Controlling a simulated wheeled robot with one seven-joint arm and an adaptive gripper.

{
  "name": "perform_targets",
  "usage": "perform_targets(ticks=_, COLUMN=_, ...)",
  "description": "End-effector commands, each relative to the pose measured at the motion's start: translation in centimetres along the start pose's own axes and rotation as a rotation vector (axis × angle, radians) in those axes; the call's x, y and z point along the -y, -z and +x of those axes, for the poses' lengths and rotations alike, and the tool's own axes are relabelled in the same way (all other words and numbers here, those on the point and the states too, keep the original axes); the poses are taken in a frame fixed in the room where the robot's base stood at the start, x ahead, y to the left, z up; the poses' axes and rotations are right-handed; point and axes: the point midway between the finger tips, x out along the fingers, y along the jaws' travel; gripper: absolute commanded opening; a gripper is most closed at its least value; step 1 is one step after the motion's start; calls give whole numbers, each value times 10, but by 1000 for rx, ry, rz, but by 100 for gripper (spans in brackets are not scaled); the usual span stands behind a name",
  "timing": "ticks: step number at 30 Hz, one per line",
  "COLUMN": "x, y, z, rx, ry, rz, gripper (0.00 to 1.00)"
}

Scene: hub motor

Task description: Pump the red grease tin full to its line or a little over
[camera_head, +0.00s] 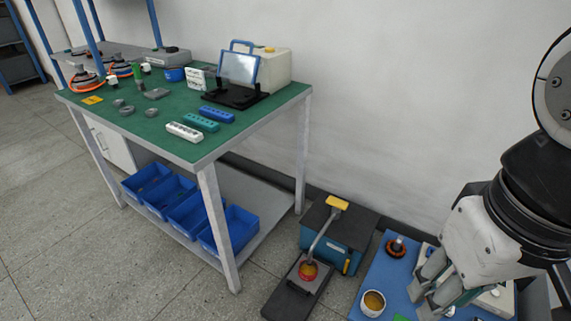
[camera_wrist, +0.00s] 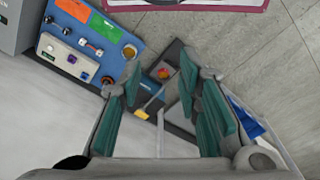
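The red grease tin (camera_head: 308,271) stands on a black plate on the floor, in front of a blue and dark pump box (camera_head: 325,235). A grey bar runs from the pump's yellow handle (camera_head: 338,203) down toward the tin. Something yellowish shows inside the tin; its line and fill level are too small to tell. The wrist view shows the tin (camera_wrist: 164,72) and yellow handle (camera_wrist: 143,114) from above, between the fingers. My gripper (camera_head: 424,293) is open and empty, right of the pump in the head view. It also shows in the wrist view (camera_wrist: 165,70), teal pads wide apart.
A blue board (camera_head: 372,277) with a cup (camera_head: 373,302), an orange-ringed part (camera_head: 395,247) and other parts lies right of the pump, partly hidden by my gripper. A green-topped workbench (camera_head: 165,127) stands at the left, with blue bins (camera_head: 190,214) on its lower shelf.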

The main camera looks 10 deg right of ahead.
Motion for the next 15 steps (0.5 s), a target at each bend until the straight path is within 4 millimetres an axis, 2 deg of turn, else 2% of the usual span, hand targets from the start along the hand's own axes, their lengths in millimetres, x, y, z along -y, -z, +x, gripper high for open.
perform_targets(ticks=11, x=0, y=0, z=-1, rx=-1, ry=0, rz=0, gripper=31)
perform_targets(ticks=12, x=0, y=0, z=-1, rx=-1, ry=0, rz=0, gripper=29)
perform_targets(ticks=15, x=0, y=0, z=-1, rx=-1, ry=0, rz=0, gripper=6)
